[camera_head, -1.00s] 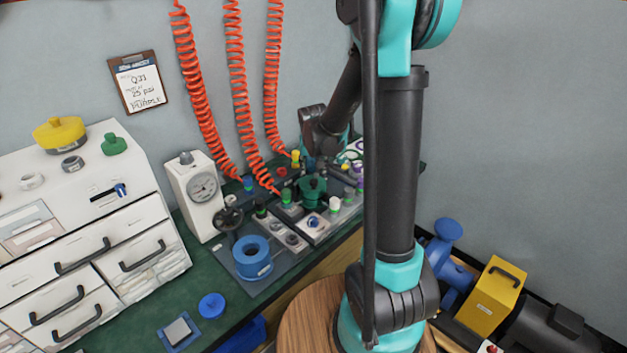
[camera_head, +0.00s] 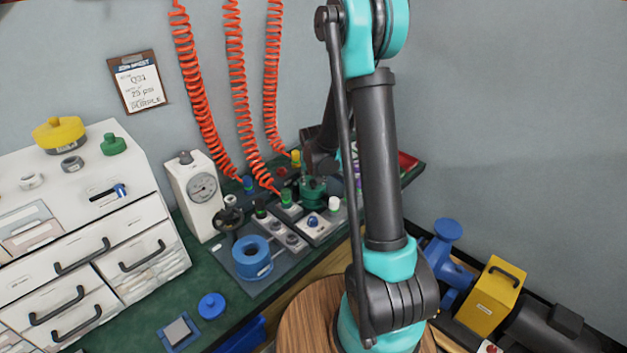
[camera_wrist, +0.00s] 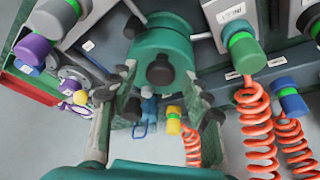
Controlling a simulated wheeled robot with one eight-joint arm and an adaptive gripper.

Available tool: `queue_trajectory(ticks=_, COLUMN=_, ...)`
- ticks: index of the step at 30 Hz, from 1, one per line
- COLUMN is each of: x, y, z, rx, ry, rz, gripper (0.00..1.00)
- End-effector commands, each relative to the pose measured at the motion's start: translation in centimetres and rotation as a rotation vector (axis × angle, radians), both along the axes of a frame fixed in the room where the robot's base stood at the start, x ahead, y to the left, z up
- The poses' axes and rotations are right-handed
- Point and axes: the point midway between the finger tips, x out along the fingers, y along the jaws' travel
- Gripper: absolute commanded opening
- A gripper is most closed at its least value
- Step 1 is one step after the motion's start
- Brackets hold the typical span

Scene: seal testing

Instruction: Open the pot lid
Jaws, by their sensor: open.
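The green pot (camera_head: 313,191) stands on the bench beneath my arm's end. In the wrist view the pot (camera_wrist: 163,40) fills the top centre, with its round green lid and a dark knob (camera_wrist: 160,72) facing me. My gripper (camera_wrist: 161,90) is open, its two fingers spread on the left and right of the knob. The fingers look close to the lid, but I cannot tell whether they touch it. In the head view my gripper (camera_head: 315,165) is small and partly hidden behind my arm, just above the pot.
Orange coiled hoses (camera_head: 235,90) hang at the wall near the pot. Colour-capped fittings (camera_head: 288,200) sit close around it. A gauge box (camera_head: 197,195) and a blue ring (camera_head: 252,258) stand to the left. White drawers (camera_head: 90,230) are farther left.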

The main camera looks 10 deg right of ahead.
Motion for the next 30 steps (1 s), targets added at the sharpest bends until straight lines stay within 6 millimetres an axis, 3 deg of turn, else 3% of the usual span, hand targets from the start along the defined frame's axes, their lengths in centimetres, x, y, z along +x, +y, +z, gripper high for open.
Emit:
queue_trajectory(ticks=3, x=-0.01, y=0.00, z=0.02, rx=0.000, ry=0.000, rz=0.000, gripper=0.47)
queue_trajectory(ticks=15, x=0.00, y=0.00, z=0.03, rx=0.000, ry=0.000, rz=0.000, gripper=0.00)
queue_trajectory(ticks=30, x=0.39, y=0.33, z=0.59, rx=-0.031, ry=0.041, rz=0.002, gripper=0.00)
